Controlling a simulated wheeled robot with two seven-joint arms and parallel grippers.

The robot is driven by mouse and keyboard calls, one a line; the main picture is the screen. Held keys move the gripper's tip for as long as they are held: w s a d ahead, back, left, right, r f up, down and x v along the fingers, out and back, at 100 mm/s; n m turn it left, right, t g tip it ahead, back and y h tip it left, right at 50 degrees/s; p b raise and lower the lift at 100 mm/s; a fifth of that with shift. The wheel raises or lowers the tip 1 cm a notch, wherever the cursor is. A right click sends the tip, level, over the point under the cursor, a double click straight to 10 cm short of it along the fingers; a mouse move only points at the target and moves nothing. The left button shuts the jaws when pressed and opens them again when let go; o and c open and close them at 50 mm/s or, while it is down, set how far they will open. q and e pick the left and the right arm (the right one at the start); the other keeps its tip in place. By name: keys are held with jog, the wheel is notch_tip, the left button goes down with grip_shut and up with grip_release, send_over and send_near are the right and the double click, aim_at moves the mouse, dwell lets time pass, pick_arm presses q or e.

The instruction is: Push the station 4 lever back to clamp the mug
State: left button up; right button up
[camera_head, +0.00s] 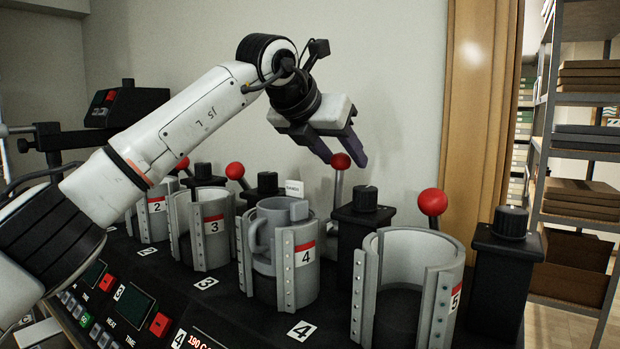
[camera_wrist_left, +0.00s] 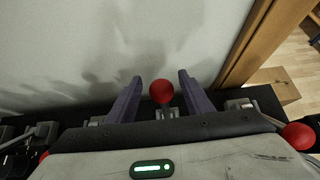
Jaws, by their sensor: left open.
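The station 4 lever, a grey rod with a red ball (camera_head: 341,161), stands behind the station 4 clamp (camera_head: 308,275). A grey mug (camera_head: 268,228) sits in this clamp, which is marked 4. My left gripper (camera_head: 346,160) is open at the lever's top, its two purple fingers pointing down and away. In the left wrist view the red ball (camera_wrist_left: 162,91) shows between the spread fingers of my left gripper (camera_wrist_left: 160,75), with a gap on each side. I cannot tell whether anything touches the ball. My right gripper is not in view.
Station 5's empty clamp (camera_head: 415,260) and its red-balled lever (camera_head: 432,202) stand to the right. Station 3's clamp (camera_head: 205,225) and its lever (camera_head: 235,171) stand to the left. Black posts with knobs (camera_head: 365,199) stand among them. A wall is behind, shelves (camera_head: 580,150) at right.

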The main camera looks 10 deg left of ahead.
pick_arm(q)
jog(key=shift+s+a+r, duration=0.1)
jog(key=shift+s+r, duration=0.1)
jog(key=shift+r, duration=0.65)
jog(key=shift+s+a+r, duration=0.1)
jog(key=shift+s+r, duration=0.15)
jog(key=shift+r, duration=0.6)
jog(key=shift+s+a+r, duration=0.1)
jog(key=shift+s+r, duration=0.1)
jog(key=shift+r, duration=0.65)
jog(key=shift+b+v, duration=0.65)
jog(key=shift+v, duration=2.35)
